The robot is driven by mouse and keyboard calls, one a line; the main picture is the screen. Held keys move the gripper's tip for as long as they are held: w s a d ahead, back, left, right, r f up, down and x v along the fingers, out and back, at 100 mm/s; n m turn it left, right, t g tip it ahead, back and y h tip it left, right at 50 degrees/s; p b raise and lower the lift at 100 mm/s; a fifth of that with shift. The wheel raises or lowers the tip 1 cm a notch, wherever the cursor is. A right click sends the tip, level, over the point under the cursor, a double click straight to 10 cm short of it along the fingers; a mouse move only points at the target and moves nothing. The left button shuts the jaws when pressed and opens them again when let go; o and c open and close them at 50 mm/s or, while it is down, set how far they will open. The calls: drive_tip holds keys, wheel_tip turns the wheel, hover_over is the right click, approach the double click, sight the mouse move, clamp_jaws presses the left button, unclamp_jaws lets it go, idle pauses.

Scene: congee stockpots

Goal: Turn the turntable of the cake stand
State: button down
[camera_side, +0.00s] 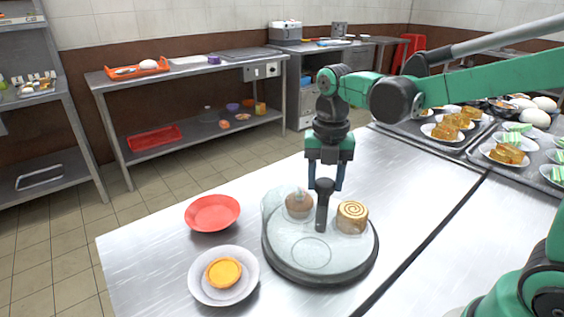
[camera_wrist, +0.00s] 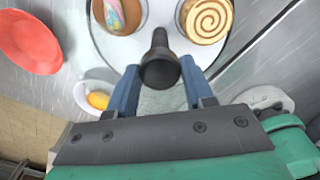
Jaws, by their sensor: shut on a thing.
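The cake stand (camera_side: 318,262) stands on the metal table, with a round pale turntable (camera_side: 285,238) over a dark base. A dark upright handle (camera_side: 322,213) rises from the turntable, and its rounded top shows in the wrist view (camera_wrist: 160,62). My gripper (camera_side: 325,185) points down over the stand, its blue fingers on either side of the handle's top, shut on it. A spiral roll cake (camera_side: 352,217) sits on the turntable right of the handle. A brown cup-shaped cake (camera_side: 299,206) sits left of it, its pastel top visible in the wrist view (camera_wrist: 112,14).
A red bowl (camera_side: 212,213) and a white plate (camera_side: 205,288) with an orange tart (camera_side: 224,272) lie left of the stand. Trays (camera_side: 445,147) of plated desserts are at the back right. The table (camera_side: 150,240) is bare at its left corner.

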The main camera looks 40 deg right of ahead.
drive_tip(key=shift+c, duration=1.7)
unclamp_jaws()
drive_tip(key=shift+r, duration=0.1)
drive_tip(key=shift+r, duration=2.75)
